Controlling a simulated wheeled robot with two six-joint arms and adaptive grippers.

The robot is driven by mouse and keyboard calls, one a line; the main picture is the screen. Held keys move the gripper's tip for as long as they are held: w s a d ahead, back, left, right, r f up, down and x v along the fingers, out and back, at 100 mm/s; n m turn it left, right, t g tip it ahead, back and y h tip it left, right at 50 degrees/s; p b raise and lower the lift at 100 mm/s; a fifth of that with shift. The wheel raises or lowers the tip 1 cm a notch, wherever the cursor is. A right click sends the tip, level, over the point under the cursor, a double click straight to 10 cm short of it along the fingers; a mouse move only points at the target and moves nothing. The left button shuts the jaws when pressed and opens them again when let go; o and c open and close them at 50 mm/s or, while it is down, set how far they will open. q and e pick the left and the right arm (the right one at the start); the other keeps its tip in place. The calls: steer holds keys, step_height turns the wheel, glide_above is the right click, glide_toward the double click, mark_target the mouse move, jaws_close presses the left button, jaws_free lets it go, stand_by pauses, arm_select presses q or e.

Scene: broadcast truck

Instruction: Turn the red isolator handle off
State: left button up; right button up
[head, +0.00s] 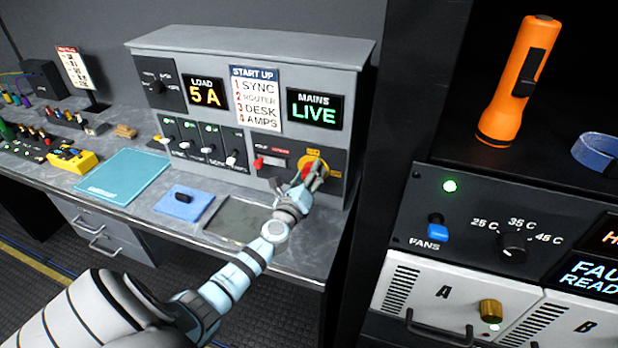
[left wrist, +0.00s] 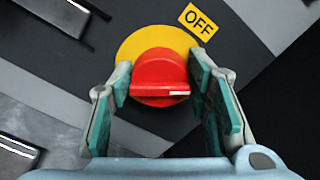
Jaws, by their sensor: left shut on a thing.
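The red isolator handle (left wrist: 158,80) sits on a round yellow plate (left wrist: 130,47) in the left wrist view. Its bar lies across the picture, with a white mark at its right end. A yellow OFF label (left wrist: 198,22) is up and right of it. In the head view the handle is at the lower right of the grey power panel, partly hidden by my left gripper (head: 313,174). The left gripper's fingers are shut on the handle, one at each end of the bar. The MAINS display (head: 314,109) reads LIVE. My right gripper is not in view.
A row of switches (head: 203,145) and a smaller red switch (head: 270,162) are left of the handle. A blue cloth (head: 183,201) and a teal folder (head: 123,174) lie on the bench. A rack (head: 400,225) stands close on the right.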

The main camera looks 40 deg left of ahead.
arm_select(q)
steer(key=n, duration=0.2)
steer(key=n+b, duration=0.2)
steer(key=n, duration=0.1)
steer(key=shift+a+f+n, duration=0.1)
steer(key=shift+f+n, duration=0.15)
steer(key=shift+n, duration=0.05)
steer(key=n+b, duration=0.2)
steer(key=n, duration=0.3)
steer(key=shift+b, duration=0.3)
steer(key=o, duration=1.1)
steer(key=shift+o, duration=0.2)
steer(key=v, duration=1.2)
